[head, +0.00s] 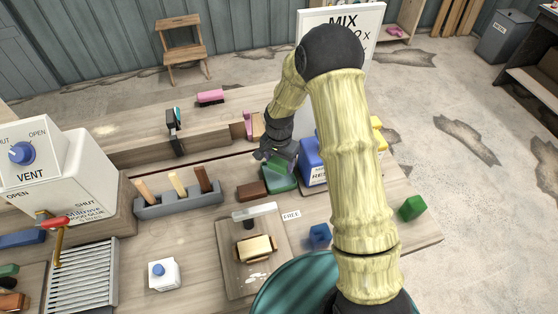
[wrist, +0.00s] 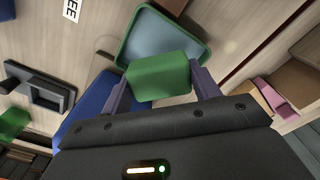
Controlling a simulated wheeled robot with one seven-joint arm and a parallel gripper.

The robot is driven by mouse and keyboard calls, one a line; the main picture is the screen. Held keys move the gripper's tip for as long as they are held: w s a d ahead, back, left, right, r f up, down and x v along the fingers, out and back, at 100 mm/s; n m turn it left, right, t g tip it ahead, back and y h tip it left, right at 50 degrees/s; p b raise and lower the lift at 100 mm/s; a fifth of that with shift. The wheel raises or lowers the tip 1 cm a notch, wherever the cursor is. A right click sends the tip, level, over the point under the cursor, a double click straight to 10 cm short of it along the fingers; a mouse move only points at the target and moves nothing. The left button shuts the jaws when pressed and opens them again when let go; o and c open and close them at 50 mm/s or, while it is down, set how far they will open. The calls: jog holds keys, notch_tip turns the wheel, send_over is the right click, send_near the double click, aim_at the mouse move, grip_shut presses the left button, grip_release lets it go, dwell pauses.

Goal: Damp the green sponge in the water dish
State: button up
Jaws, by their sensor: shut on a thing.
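The green sponge (wrist: 160,76) is between the two purple fingers of my gripper (wrist: 162,88) in the wrist view, and my gripper is shut on it. The water dish (wrist: 205,48), green-rimmed with pale blue-grey inside, lies just beyond the sponge, which overlaps its near part in the picture. I cannot tell whether the sponge touches the water. In the head view my gripper (head: 279,157) is at the dish (head: 284,184), and much of the dish is hidden by the gripper.
A blue container (head: 312,167) stands close right of the dish. A brown block (head: 251,191) lies to its left. A board (head: 237,279) with a yellow block, a small blue piece (head: 319,235) and another green block (head: 412,208) are nearer. A grey holder (head: 178,204) stands left.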

aim_at(279, 178)
jog(key=shift+a+f+b, duration=0.15)
jog(key=shift+f+b, duration=1.25)
jog(key=shift+f, duration=1)
jog(key=shift+f+b, duration=0.4)
jog(key=shift+f, duration=0.2)
dwell(0.5)
jog(key=shift+r+p, duration=2.4)
jog(key=shift+r, duration=1.2)
